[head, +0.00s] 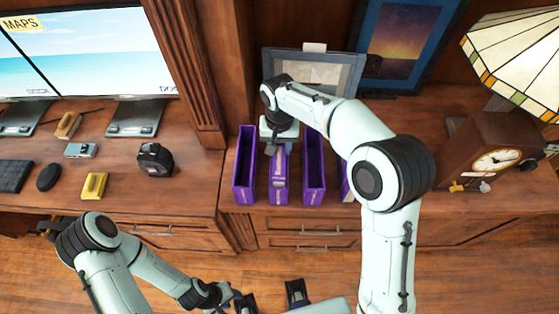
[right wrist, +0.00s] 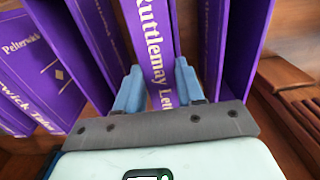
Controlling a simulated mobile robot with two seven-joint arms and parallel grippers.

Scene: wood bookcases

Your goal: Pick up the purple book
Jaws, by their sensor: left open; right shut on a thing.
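The purple book (head: 279,180) stands upright among several purple volumes on the low wooden cabinet. In the right wrist view its spine (right wrist: 157,40) carries white lettering that begins "Ruttlemay". My right gripper (head: 277,146) reaches down to it from above. In the right wrist view the blue fingertips of my right gripper (right wrist: 158,88) sit on either side of the spine, shut on it. My left gripper (head: 270,298) is open and empty at the bottom edge of the head view, low in front of the cabinet; part of it is cut off.
Purple volumes stand left (head: 245,165) and right (head: 314,160) of the book, with narrow gaps. A picture frame (head: 325,72) leans behind. A clock (head: 492,160) and lamp (head: 520,55) stand right. A tape measure (head: 155,158) and yellow object (head: 95,186) lie on the left desk.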

